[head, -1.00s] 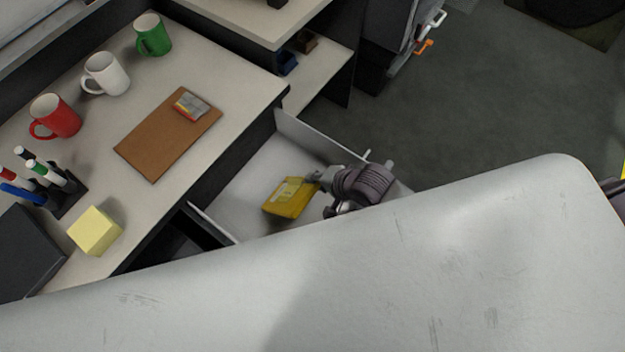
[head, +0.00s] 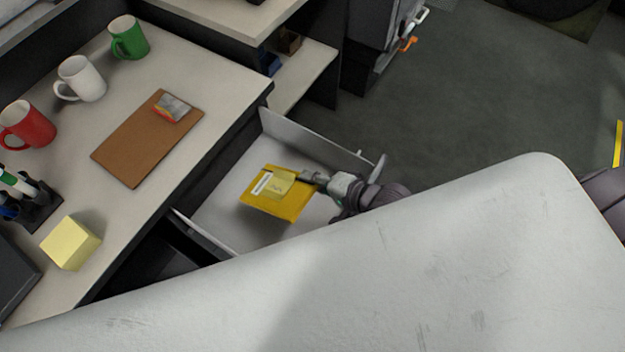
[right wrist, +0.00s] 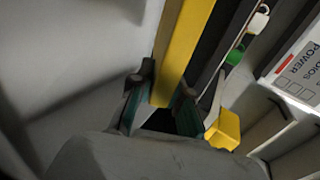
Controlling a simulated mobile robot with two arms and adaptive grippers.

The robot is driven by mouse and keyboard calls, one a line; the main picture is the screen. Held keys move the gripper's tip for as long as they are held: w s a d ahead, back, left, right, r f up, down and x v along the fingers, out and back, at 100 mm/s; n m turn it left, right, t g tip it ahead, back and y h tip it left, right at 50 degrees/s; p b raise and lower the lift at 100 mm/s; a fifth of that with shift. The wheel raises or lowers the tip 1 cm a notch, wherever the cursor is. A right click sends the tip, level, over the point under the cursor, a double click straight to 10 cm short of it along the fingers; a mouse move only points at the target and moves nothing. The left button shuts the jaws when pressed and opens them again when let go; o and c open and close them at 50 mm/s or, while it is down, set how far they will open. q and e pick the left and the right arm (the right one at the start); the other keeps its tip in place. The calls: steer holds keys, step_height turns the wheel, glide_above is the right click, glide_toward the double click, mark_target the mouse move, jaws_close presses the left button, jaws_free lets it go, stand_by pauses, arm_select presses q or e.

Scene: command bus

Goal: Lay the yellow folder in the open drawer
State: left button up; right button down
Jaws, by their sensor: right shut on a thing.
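The yellow folder (head: 270,200) shows in the head view over the open drawer (head: 222,205), with a pale note and a white label on its face. My right gripper (head: 312,180) is shut on the folder's right edge. In the right wrist view the folder (right wrist: 183,45) is seen edge-on between the two fingers of my right gripper (right wrist: 162,95). A shadow lies below the folder on the drawer floor; I cannot tell whether any part of it touches the drawer. My left gripper is not in view.
The desk (head: 200,135) beside the drawer holds a brown clipboard (head: 130,155), red, white and green mugs (head: 128,38), a pen holder and a yellow note block (head: 70,243). A large pale surface (head: 380,270) covers the foreground and hides the drawer's near corner.

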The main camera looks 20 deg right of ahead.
steer(key=c, duration=1)
jaws_free()
steer(key=shift+g+h, duration=0.3)
steer(key=shift+g, duration=0.2)
steer(key=f, duration=0.1)
steer(key=s+f, duration=0.1)
steer(key=f, duration=0.1)
steer(key=s+d+f, duration=0.1)
steer(key=f, duration=0.1)
steer(key=shift+s, duration=0.2)
steer(key=shift+c, duration=0.2)
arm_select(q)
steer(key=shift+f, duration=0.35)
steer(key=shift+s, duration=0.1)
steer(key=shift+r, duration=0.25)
arm_select(e)
steer(key=s+d+r+t, duration=0.1)
steer(key=s+d+r, duration=0.4)
steer(key=r, duration=0.5)
steer(key=shift+s+r, duration=0.25)
steer(key=shift+s, duration=0.35)
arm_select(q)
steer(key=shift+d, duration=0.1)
arm_select(e)
steer(key=shift+d, duration=0.1)
arm_select(q)
steer(key=shift+p, duration=0.3)
arm_select(e)
steer(key=shift+r, duration=0.1)
